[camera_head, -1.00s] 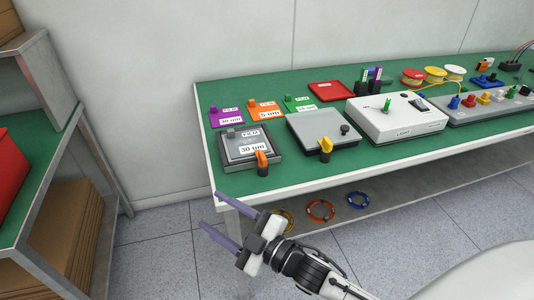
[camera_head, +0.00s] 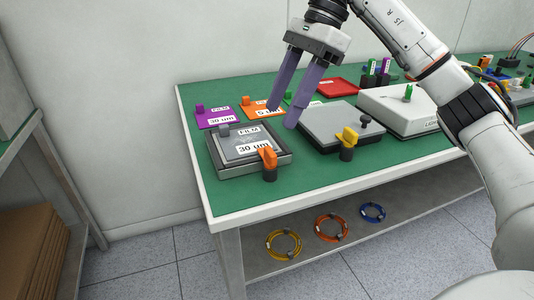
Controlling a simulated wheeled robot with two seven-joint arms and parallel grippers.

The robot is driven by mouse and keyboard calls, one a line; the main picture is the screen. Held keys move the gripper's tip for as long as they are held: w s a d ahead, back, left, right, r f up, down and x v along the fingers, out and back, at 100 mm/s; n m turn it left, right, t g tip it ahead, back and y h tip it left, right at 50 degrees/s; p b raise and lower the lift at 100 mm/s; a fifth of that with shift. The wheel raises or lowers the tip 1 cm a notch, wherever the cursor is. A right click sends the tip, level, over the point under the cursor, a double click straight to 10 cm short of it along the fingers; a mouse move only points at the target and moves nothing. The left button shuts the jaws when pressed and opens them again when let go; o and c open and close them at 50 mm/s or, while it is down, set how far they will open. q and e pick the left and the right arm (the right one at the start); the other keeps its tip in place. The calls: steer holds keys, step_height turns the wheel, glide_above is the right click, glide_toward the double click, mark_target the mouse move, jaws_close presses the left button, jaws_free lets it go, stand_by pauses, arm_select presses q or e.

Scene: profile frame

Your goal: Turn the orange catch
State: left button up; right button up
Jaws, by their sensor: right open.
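The orange catch (camera_head: 268,158) stands on a dark post at the front right corner of a grey frame (camera_head: 222,171). The frame holds a grey plate (camera_head: 232,138) with FILM and 30 um labels. My right gripper (camera_head: 281,117) is open and empty, pointing down above the table. In the picture its fingers show above and slightly right of the catch, apart from it. They partly cover the orange film card behind. My left gripper is not in view.
A grey block (camera_head: 330,122) with a yellow catch (camera_head: 347,138) stands right of the frame. A purple card (camera_head: 212,117), an orange card (camera_head: 250,104) and a red tray (camera_head: 338,86) lie behind. A white light box (camera_head: 392,110) is further right.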

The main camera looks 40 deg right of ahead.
mark_target(272, 151)
steer(key=shift+h, duration=0.4)
steer(key=b+x, duration=0.1)
steer(key=x, duration=0.1)
steer(key=d+b+x, duration=0.1)
steer(key=x, duration=0.2)
steer(key=b+x, duration=0.1)
steer(key=x, duration=0.1)
steer(key=shift+s+f, duration=0.15)
steer(key=shift+f, duration=0.5)
steer(key=shift+a+f, duration=0.25)
steer(key=shift+f, duration=0.3)
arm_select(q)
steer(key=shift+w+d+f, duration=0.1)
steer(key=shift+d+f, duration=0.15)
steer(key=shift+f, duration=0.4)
arm_select(e)
steer(key=c, duration=1.1)
